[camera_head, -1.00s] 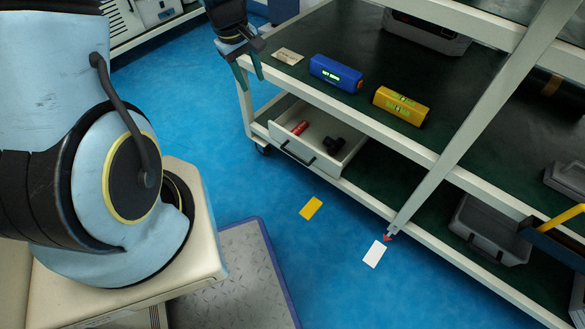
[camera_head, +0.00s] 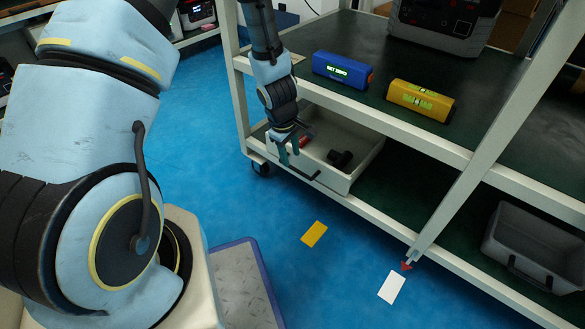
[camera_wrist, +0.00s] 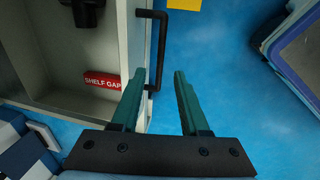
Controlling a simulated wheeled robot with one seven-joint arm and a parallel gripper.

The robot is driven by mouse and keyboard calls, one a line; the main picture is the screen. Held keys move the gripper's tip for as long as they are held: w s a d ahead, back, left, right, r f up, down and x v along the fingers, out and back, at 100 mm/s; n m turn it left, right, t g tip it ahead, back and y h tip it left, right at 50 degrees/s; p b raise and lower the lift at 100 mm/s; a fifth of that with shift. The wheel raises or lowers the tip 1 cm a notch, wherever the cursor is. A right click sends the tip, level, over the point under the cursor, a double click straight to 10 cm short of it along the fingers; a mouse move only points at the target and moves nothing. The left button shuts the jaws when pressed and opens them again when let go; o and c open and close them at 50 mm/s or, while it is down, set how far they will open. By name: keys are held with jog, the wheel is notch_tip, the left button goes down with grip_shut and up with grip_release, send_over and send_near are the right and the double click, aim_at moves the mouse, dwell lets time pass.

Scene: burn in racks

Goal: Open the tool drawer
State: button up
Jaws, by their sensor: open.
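The tool drawer (camera_head: 335,181) is a pale tray under the rack's upper shelf, standing partly out so its inside shows. Its black bar handle (camera_head: 308,176) is on the front face. In the wrist view the drawer (camera_wrist: 123,45) fills the left side, with the handle (camera_wrist: 154,50) along its front. My gripper (camera_head: 289,158) is open at the left part of the drawer front. In the wrist view the gripper (camera_wrist: 159,78) has its green fingers either side of the handle's near end. I cannot tell how deep the handle sits between them.
The drawer holds a red block (camera_wrist: 103,80) marked "SHELF GAP" and a black object (camera_head: 340,158). A blue block (camera_head: 341,70) and a yellow block (camera_head: 420,100) lie on the shelf above. A grey bin (camera_head: 530,245) is on the lower shelf.

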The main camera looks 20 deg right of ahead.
aim_at(293, 168)
jog(key=shift+w+d+f+b, duration=0.15)
jog(key=shift+f+b, duration=0.1)
jog(key=shift+f, duration=0.5)
jog(key=shift+d+f+b, duration=0.1)
jog(key=shift+f+b, duration=0.1)
jog(key=shift+f, duration=0.6)
jog(key=shift+w+d+f+b, duration=0.15)
jog(key=shift+f+b, duration=0.1)
jog(key=shift+f, duration=0.5)
jog(key=shift+s, duration=0.1)
grip_shut()
